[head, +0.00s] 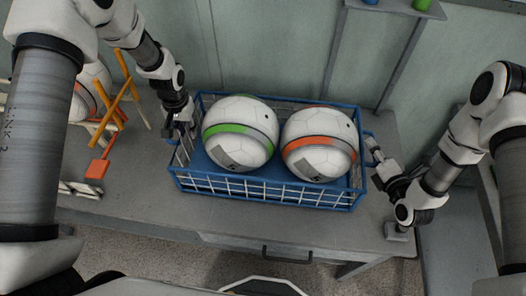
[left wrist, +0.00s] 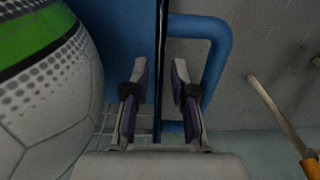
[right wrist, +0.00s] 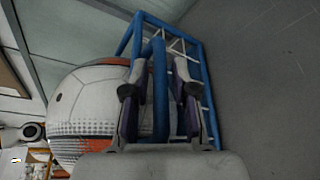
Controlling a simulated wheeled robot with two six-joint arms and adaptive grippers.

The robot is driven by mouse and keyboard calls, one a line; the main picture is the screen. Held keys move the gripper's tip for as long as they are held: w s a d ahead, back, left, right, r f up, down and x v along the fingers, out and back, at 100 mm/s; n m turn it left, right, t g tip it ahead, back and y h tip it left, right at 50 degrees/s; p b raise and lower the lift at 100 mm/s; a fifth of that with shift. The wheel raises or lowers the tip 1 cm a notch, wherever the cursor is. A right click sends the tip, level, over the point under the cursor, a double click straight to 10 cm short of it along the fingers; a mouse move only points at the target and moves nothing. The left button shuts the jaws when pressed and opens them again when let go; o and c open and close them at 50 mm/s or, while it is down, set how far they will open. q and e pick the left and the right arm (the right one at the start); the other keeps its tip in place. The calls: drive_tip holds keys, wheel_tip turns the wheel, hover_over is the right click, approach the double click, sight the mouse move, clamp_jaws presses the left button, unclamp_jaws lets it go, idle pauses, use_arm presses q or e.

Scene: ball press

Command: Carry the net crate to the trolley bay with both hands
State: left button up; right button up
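The blue net crate (head: 265,195) stands on the grey worktop, near its front edge. It holds a white ball with a green band (head: 240,133) and a white ball with an orange band (head: 319,144). My left gripper (head: 180,122) is at the crate's left end. In the left wrist view its fingers (left wrist: 160,90) are apart, either side of a dark upright bar, with the blue handle (left wrist: 215,60) beside them. My right gripper (head: 376,160) is at the right end. In the right wrist view its fingers (right wrist: 160,90) are apart, either side of the blue handle bar (right wrist: 160,60).
At the left, an orange-ended tool (head: 97,168) and orange sticks (head: 113,97) lie by another ball (head: 92,88) in a pale rack. A drawer handle (head: 287,256) shows on the worktop's front. A shelf leg (head: 335,50) stands behind. Grey floor lies in front.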

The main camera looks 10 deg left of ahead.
sight(184, 123)
use_arm(q)
clamp_jaws()
use_arm(e)
clamp_jaws()
use_arm(q)
drive_tip(key=shift+r, duration=0.1)
use_arm(e)
drive_tip(key=shift+r, duration=0.1)
